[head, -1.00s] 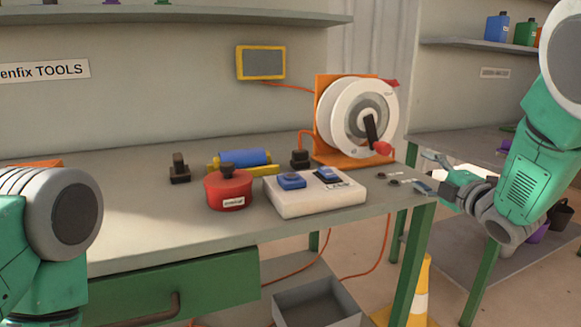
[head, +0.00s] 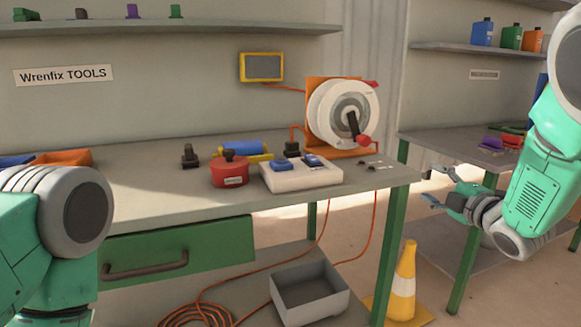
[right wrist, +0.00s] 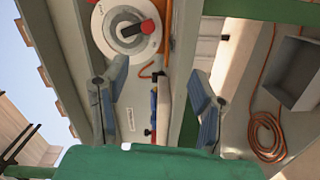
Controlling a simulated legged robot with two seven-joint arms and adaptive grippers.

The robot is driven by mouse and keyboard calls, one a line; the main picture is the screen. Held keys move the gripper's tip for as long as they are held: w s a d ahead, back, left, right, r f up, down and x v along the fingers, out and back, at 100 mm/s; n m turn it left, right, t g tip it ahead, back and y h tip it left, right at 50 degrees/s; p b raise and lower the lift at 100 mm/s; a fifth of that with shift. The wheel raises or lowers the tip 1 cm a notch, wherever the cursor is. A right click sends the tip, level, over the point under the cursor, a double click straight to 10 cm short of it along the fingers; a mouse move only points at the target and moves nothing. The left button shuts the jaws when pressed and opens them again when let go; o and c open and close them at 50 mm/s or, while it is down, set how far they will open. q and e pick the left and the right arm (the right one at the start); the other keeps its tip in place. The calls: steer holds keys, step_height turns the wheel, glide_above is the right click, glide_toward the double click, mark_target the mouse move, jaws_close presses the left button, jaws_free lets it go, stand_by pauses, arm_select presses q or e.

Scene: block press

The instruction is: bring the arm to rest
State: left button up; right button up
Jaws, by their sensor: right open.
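My right gripper (head: 440,187) hangs in free air to the right of the workbench (head: 130,200), apart from it and holding nothing. In the right wrist view, its two grey fingers (right wrist: 158,78) stand wide apart, with nothing gripped between them. My left arm comes in at the lower left of the head view, but its gripper is out of the picture.
A grey bin (head: 305,296) and yellow cone (head: 404,280) stand below. A second bench is behind right.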

steer(key=s+a+f+m+g+h+p, duration=0.15)
steer(key=s+f+m+g+p, duration=0.35)
steer(key=s+f, duration=0.65)
steer(key=s+f+m+g+h, duration=0.35)
steer(key=s+f+m, duration=0.35)
steer(key=f, duration=0.7)
steer(key=s+a+f+m+g+p, duration=0.1)
steer(key=s+m+g, duration=0.1)
steer(key=s, duration=0.7)
steer(key=s+a+f+m+g+p, duration=0.1)
steer(key=s+f+m+g, duration=0.1)
steer(key=s, duration=0.8)
steer(key=s+a+f+m+g+p, duration=0.1)
steer(key=s+g, duration=0.3)
steer(key=s, duration=0.5)
steer(key=shift+s+a+f+m, duration=0.15)
steer(key=shift+s+f+m, duration=0.05)
steer(key=shift+f+m, duration=0.45)
